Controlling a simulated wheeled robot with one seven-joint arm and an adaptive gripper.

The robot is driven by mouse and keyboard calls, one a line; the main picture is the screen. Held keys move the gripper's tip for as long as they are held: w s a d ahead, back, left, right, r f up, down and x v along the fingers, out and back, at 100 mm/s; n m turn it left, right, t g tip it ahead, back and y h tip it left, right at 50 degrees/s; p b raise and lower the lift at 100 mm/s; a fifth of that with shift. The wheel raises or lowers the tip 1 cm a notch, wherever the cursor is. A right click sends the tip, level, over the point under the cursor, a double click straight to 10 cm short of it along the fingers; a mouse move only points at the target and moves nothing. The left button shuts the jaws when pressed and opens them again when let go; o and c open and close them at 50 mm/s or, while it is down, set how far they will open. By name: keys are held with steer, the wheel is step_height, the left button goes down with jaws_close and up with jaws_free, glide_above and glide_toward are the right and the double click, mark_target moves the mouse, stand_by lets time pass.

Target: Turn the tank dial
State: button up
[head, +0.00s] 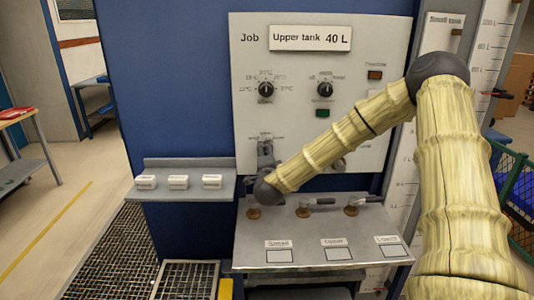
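A white panel (247,60) carries the sign "Upper tank 40 L" (310,38). Two black dials sit below it: a left dial (265,90) with temperature-like marks and a right dial (324,89) with small text marks. Lower left on the panel, a small label with text (265,136), too blurred to read surely, shows just above my gripper (264,149). My gripper is up against or close in front of the panel there and hides whatever lies behind it, possibly a third dial. Contact and finger opening cannot be made out.
Below the panel, a grey bench (250,235) holds several taps and three labelled squares. A grey shelf (150,192) at left holds three white blocks (178,182). A green button (322,113) and a brown switch (375,75) sit on the panel. My arm covers its right side.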

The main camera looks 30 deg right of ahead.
steer(key=v, duration=0.9)
steer(key=shift+s+a, duration=0.2)
steer(key=shift+s, duration=0.1)
